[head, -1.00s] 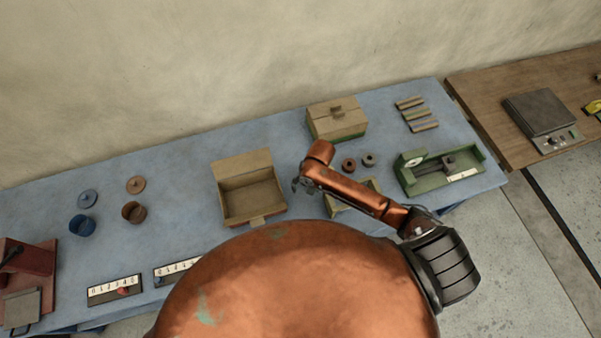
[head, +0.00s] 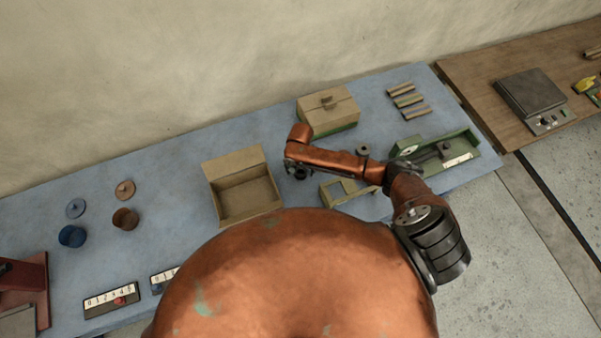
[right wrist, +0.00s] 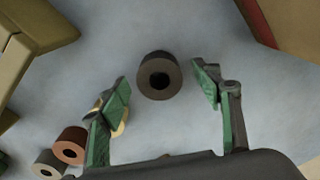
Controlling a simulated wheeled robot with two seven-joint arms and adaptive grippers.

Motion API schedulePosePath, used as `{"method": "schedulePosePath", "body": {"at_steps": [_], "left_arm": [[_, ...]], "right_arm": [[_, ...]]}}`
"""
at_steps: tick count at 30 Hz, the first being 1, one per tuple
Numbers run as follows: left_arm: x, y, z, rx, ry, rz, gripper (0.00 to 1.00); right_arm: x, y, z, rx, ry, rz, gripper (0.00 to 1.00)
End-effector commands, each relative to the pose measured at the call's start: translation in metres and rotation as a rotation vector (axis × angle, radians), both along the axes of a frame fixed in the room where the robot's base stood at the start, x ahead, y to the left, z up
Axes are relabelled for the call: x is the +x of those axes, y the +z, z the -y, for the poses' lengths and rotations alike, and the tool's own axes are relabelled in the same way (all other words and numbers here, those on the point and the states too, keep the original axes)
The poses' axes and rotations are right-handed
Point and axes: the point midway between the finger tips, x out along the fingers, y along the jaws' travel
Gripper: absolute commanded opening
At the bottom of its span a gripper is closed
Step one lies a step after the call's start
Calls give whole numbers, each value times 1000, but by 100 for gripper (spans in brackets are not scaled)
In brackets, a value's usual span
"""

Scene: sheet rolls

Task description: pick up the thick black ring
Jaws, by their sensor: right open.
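The thick black ring (right wrist: 158,75) lies on the blue table in the right wrist view, its round hole facing the camera. My right gripper (right wrist: 163,88) is open, with one green-padded finger on each side of the ring and a gap on both sides. The ring is not gripped. In the head view my right gripper (head: 299,172) hangs over the table between the open cardboard box and the small tan tray; the ring cannot be clearly told from the dark gripper there. My left gripper is not in view.
A brown ring (right wrist: 70,145) and a grey ring (right wrist: 48,163) lie at lower left in the wrist view. The open cardboard box (head: 228,206), tan tray (head: 331,195), closed box (head: 330,111) and green fixture (head: 462,160) stand around my right arm.

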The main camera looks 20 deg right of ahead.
Motion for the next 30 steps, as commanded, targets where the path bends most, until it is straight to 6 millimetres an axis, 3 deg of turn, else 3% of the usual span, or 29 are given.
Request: {"method": "schedulePosePath", "body": {"at_steps": [8,27,30], "left_arm": [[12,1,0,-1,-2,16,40],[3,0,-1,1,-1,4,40],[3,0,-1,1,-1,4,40]], "right_arm": [[-1,-3,1,0,-1,0,58],[-1,-2,0,0,-1,0,14],[-1,-2,0,1,-1,0,13]]}}
